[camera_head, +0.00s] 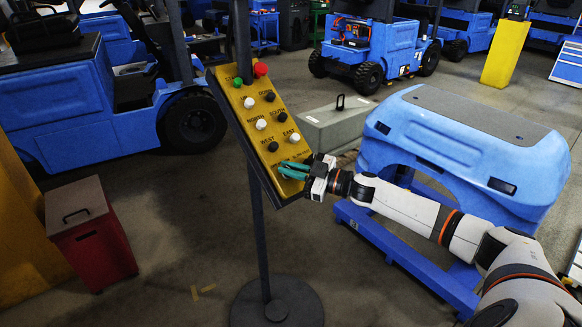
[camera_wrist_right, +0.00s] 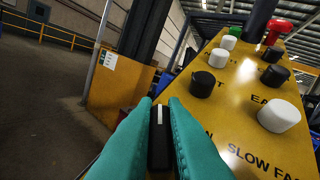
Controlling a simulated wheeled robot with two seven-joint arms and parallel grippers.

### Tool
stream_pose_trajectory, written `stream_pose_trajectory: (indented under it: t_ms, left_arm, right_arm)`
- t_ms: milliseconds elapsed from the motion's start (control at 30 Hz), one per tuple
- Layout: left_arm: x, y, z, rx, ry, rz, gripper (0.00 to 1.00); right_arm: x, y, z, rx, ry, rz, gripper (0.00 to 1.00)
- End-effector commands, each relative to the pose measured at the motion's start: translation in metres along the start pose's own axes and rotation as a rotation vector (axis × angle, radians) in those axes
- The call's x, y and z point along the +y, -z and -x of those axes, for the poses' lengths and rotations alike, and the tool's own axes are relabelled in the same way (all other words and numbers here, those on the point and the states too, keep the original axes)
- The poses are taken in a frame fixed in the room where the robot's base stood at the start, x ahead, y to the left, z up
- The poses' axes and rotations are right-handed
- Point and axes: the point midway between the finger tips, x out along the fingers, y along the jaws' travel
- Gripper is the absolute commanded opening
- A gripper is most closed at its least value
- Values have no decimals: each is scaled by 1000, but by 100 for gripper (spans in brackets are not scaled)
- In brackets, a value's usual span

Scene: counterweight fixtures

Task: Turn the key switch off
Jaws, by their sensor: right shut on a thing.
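A yellow control panel (camera_head: 243,108) stands tilted on a dark pole. It carries a green button, a red button (camera_head: 261,69) and several black and white buttons. My right gripper (camera_head: 285,168) reaches the panel's lower part from the right, and its teal fingers cover what is there. In the right wrist view the fingers of my right gripper (camera_wrist_right: 160,103) are closed on both sides of a black knob with a white line (camera_wrist_right: 158,140), which looks like the key switch. Its lower part and any printed position by it are hidden. My left gripper is out of view.
The pole's round base (camera_head: 277,304) rests on the floor. A red box (camera_head: 92,240) stands at left, a grey weight block (camera_head: 345,122) behind the panel, and a blue counterweight body (camera_head: 460,150) at right beside my arm. Blue forklifts stand farther back.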

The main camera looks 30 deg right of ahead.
Motion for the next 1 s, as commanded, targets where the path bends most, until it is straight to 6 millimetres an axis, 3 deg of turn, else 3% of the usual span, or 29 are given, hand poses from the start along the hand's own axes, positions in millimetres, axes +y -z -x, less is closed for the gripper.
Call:
stream_pose_trajectory:
  t_ms: [767,800,900,1000]
  left_arm:
    - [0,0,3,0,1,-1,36]
    - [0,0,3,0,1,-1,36]
    - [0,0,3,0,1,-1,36]
    - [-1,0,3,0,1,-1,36]
  right_arm:
    - [0,0,0,0,-91,57,0]
    - [0,0,0,0,-91,56,14]
    - [0,0,0,0,-90,56,30]
    - [0,0,0,0,-91,55,33]
